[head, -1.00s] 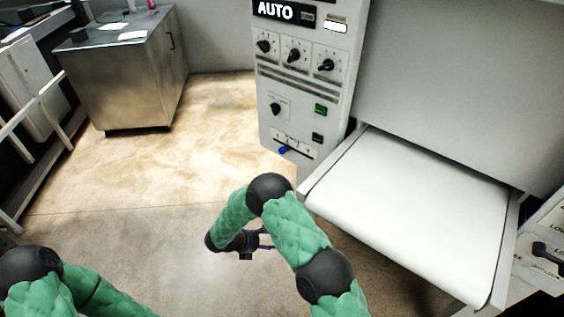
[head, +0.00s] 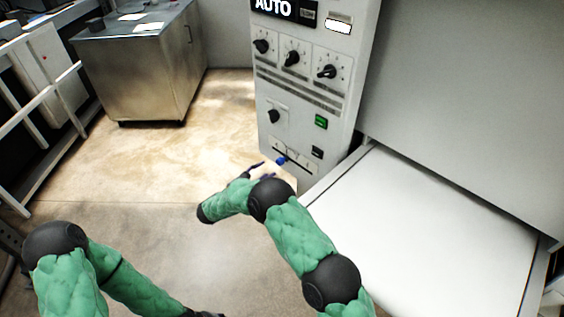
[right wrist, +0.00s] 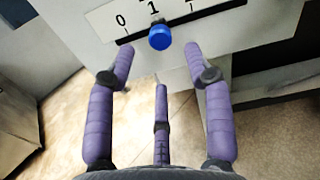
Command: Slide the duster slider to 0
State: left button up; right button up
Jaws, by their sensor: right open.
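The duster slider is a blue knob (right wrist: 160,37) in a slot on a white label low on the machine's panel. It also shows in the head view (head: 280,160). In the right wrist view the knob sits below the middle mark "1", with "0" to its left. My right gripper (right wrist: 158,60) is open. Two purple fingers stand apart on either side below the knob, and a third is between them, lower down. No finger visibly touches the knob. In the head view the right gripper (head: 261,170) is just below left of the slider, partly behind my arm. My left gripper's fingers are out of view.
The control panel (head: 300,110) carries several black knobs and a green switch (head: 321,121) above the slider. A white sheeter bed (head: 430,230) lies to the right. A metal cabinet (head: 150,80) stands at the back left. The floor left of the panel is clear.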

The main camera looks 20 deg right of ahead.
aim_at(278, 164)
jog(key=b+x, duration=0.2)
jog(key=x, duration=0.6)
jog(key=shift+f, duration=0.15)
grip_shut()
